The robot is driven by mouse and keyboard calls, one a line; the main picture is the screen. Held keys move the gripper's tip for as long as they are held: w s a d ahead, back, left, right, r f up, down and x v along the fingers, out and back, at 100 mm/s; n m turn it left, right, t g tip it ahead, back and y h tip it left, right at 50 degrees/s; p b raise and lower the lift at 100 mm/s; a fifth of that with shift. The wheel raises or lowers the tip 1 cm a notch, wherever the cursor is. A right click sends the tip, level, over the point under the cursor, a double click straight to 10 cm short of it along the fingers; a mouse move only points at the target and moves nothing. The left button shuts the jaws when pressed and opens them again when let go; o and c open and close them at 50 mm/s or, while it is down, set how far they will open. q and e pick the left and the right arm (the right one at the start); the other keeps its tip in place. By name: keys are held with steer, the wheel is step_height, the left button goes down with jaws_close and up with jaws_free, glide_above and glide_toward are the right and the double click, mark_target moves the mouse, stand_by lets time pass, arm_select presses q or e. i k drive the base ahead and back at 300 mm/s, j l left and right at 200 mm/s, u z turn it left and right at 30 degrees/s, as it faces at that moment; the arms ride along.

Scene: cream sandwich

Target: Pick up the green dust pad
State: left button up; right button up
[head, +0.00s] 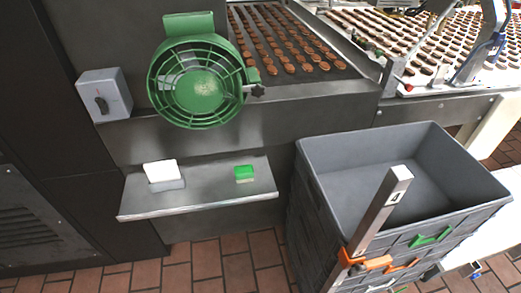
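The green dust pad (244,171) is a small block with a bright green top and a paler lower part. It sits on the right half of a grey metal shelf (205,192), set back from the front edge. A larger white and grey block (164,173) stands on the left half of the same shelf, apart from the green pad. Neither of my grippers shows in the head view, and nothing touches the green pad.
A green fan (201,84) hangs above the shelf, with a grey switch box (104,95) to its left. Conveyors with brown biscuits run behind. Tiled floor shows below the shelf.

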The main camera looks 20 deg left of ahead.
mark_target(245, 174)
steer(key=i+j+z, duration=0.1)
steer(key=j, duration=0.75)
steer(key=i+j, duration=0.1)
steer(key=j, duration=0.75)
steer(key=z, duration=0.05)
